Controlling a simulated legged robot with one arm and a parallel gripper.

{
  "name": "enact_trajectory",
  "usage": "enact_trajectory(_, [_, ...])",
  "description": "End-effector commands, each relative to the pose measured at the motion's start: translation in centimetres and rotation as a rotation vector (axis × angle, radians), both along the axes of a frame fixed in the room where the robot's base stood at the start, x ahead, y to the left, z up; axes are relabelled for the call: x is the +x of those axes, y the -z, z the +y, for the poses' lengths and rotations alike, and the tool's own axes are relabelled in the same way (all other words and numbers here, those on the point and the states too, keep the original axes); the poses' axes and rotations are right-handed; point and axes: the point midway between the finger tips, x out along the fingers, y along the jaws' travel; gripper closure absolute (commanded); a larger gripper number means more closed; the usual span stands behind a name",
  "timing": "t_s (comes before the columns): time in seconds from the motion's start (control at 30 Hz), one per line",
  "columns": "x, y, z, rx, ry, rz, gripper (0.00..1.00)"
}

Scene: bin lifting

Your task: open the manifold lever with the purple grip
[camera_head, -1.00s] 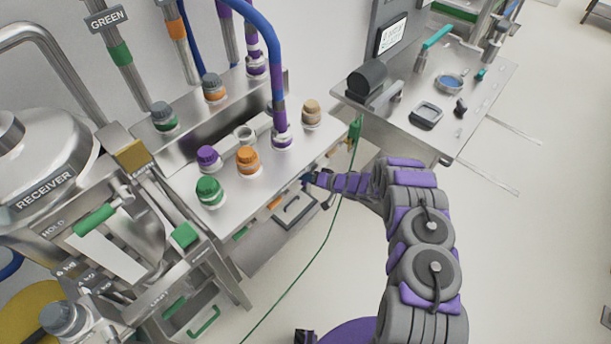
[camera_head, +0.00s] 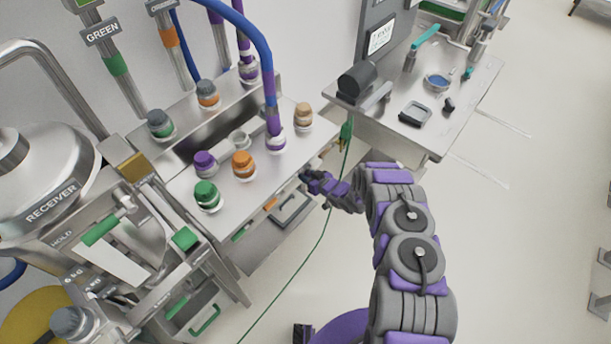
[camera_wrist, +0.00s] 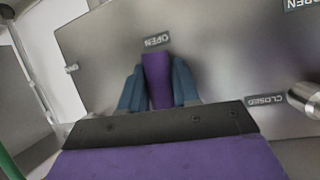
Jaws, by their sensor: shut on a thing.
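The purple grip (camera_wrist: 157,80) of the manifold lever stands between the two blue fingers of my gripper (camera_wrist: 158,88) in the wrist view. My gripper is shut on it. The grip's far end lies at the OPEN label (camera_wrist: 157,40) on the metal panel (camera_wrist: 220,55). The CLOSED label (camera_wrist: 265,100) is off to the right. In the head view my gripper (camera_head: 312,182) is at the bench's front face, below the top's edge. The purple grip is too small and covered there to make out. The lever's pivot is hidden behind my gripper.
An orange grip (camera_head: 270,204) and a green grip (camera_head: 240,234) sit further left on the bench front. A green cable (camera_head: 328,225) hangs close to my gripper. A metal rod end (camera_wrist: 305,98) juts out at the right of the wrist view. Open floor lies to the right.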

Motion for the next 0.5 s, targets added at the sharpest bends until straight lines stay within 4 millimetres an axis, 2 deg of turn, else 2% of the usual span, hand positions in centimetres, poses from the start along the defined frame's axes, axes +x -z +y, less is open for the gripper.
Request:
enact_trajectory(0.03, [-0.35,0.56,-0.14,-0.018,0.0,-0.002,1.0])
enact_trajectory(0.5, [0.12,0.61,-0.5,-0.071,0.001,-0.072,1.0])
